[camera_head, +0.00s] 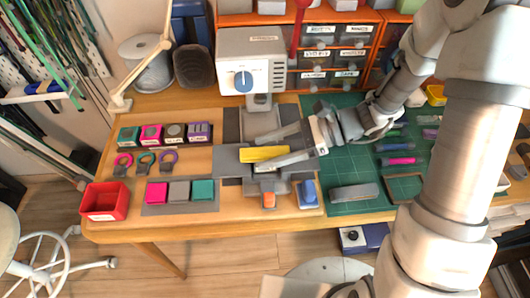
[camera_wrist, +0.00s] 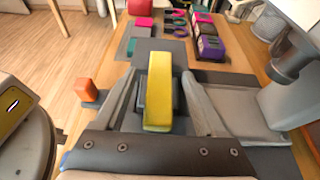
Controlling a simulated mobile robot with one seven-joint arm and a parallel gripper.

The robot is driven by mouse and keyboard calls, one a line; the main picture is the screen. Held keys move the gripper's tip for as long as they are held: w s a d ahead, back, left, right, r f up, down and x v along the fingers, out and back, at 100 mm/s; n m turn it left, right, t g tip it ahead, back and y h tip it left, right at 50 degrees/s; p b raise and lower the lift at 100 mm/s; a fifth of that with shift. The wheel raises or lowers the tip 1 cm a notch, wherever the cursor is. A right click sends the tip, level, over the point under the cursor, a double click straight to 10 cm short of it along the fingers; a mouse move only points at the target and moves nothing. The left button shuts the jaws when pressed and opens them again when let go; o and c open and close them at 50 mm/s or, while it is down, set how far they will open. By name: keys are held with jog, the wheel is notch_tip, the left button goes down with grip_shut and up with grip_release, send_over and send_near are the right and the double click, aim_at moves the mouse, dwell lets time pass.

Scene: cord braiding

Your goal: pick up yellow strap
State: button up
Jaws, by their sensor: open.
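The yellow strap (camera_head: 265,153) is a flat yellow bar lying over a grey block on the grey plate in the middle of the table. In the wrist view the yellow strap (camera_wrist: 158,92) runs lengthwise between my two fingers, with a visible gap on each side. My gripper (camera_head: 272,148) reaches in from the right in the head view and is open around the strap. In the wrist view my gripper (camera_wrist: 160,85) also shows both fingers spread. The strap's near end lies close to the palm; whether it touches there I cannot tell.
A grey machine with a blue dial (camera_head: 243,79) stands just behind. An orange block (camera_head: 269,200) and a blue block (camera_head: 308,193) sit in front. Pink, grey and teal blocks (camera_head: 179,191) lie on a mat left, beside a red bin (camera_head: 104,202). A green cutting mat (camera_head: 345,172) lies right.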

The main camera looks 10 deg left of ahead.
grip_shut()
jog(key=shift+r, duration=0.1)
